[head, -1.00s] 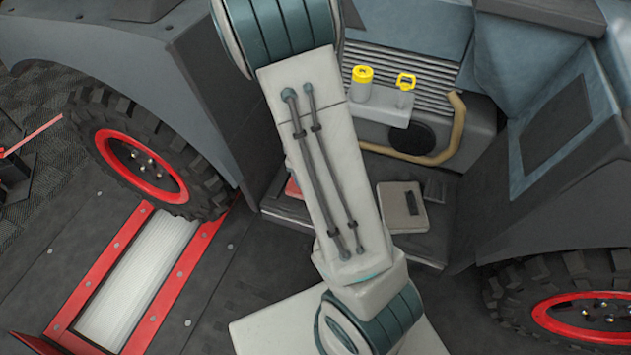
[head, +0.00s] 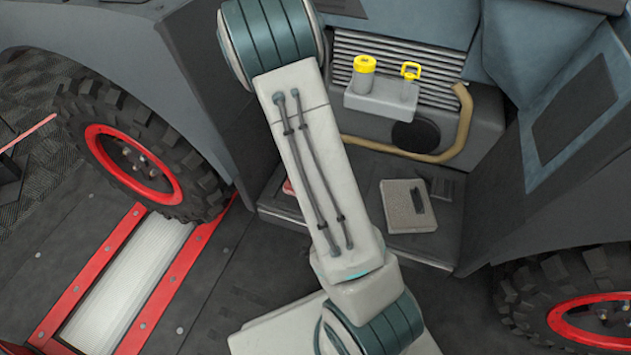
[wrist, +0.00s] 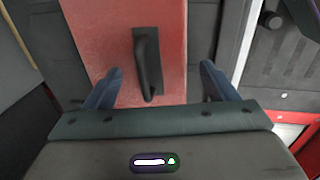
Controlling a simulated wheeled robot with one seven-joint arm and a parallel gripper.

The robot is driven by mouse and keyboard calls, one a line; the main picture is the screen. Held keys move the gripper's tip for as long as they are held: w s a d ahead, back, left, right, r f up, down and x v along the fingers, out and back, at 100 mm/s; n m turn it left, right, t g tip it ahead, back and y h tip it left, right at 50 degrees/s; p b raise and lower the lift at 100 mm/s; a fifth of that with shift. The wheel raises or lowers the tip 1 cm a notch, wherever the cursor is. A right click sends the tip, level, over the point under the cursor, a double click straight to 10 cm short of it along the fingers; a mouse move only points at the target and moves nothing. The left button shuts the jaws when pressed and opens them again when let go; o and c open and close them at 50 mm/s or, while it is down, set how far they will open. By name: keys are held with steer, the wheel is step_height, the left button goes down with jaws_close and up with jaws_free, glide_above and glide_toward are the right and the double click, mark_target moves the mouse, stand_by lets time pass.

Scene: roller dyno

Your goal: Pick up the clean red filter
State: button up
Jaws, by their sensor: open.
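The red filter (wrist: 103,62) is a flat red panel with a black handle (wrist: 148,65) on its top, seen in the wrist view. My gripper (wrist: 156,82) is open, its two blue fingers spread on either side of the handle's near end. The fingers look apart from the handle; how high they are above the panel I cannot tell. In the head view only a small red edge of the filter (head: 287,187) shows, mostly hidden behind my arm. My gripper is hidden there.
A grey-beige panel with a dark handle (head: 408,206) lies right of my arm on the dark ledge. Behind it are a yellow-capped neck (head: 364,76), a yellow ring handle (head: 410,72) and a tan hose (head: 463,120). Vehicle bodywork (head: 570,165) flanks the right side.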

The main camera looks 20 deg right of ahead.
steer(key=c, duration=1.3)
steer(key=shift+r, duration=0.1)
